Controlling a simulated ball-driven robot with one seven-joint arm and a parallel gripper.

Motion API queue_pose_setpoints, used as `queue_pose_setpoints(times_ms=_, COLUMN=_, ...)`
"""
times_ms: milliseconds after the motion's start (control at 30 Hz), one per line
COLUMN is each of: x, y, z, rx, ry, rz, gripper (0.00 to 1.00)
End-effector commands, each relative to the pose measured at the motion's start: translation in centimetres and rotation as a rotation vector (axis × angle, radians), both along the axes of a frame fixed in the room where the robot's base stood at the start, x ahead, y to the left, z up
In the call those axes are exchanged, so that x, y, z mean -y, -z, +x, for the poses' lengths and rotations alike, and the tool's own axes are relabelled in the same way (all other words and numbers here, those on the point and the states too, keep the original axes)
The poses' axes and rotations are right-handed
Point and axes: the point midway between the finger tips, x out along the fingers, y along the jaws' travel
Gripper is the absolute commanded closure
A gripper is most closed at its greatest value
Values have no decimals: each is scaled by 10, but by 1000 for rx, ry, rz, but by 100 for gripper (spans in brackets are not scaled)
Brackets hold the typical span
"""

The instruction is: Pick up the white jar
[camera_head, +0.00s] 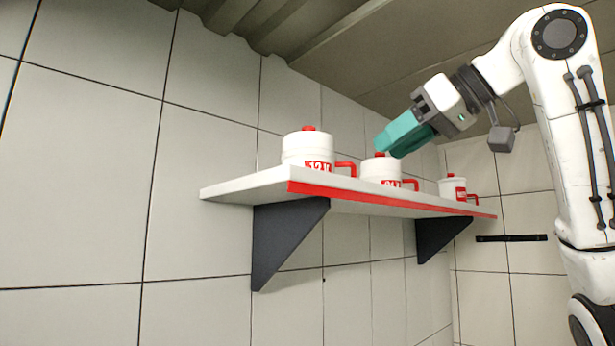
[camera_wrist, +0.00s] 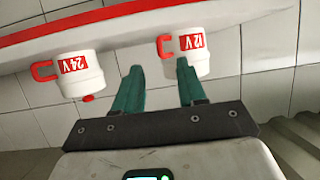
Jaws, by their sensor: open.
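Three white jars with red lid knobs, red handles and red labels stand in a row on a wall shelf. In the head view, the near jar (camera_head: 307,148) reads 12V, the middle jar (camera_head: 381,169) seems to read 24V, and the far jar's (camera_head: 452,188) label is too small to read. My gripper (camera_head: 384,146) has teal fingers, tilted down by the middle jar's top. In the wrist view, my gripper (camera_wrist: 158,66) is open and empty, its fingertips near the 12V jar (camera_wrist: 190,58) and its handle. The 24V jar (camera_wrist: 79,76) is left of the fingers. Contact cannot be told.
The white shelf (camera_head: 262,184) has a red front edge and dark brackets (camera_head: 284,235) below, fixed to a tiled wall. A black bar (camera_head: 511,238) is on the far wall. The ceiling is close above my arm. Space in front of the shelf looks free.

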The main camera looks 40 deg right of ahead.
Motion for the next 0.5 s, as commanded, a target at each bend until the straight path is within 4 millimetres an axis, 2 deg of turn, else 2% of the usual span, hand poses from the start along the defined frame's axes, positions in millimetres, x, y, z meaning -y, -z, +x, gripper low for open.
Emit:
queue_pose_setpoints(times_ms=100, x=-1, y=5, z=16, rx=-1, ry=-1, rz=1, gripper=59)
queue_pose_setpoints(times_ms=367, x=-3, y=13, z=34, rx=-1, ry=0, rz=1, gripper=59)
queue_pose_setpoints(times_ms=500, x=-4, y=21, z=52, rx=-2, ry=-1, rz=1, gripper=59)
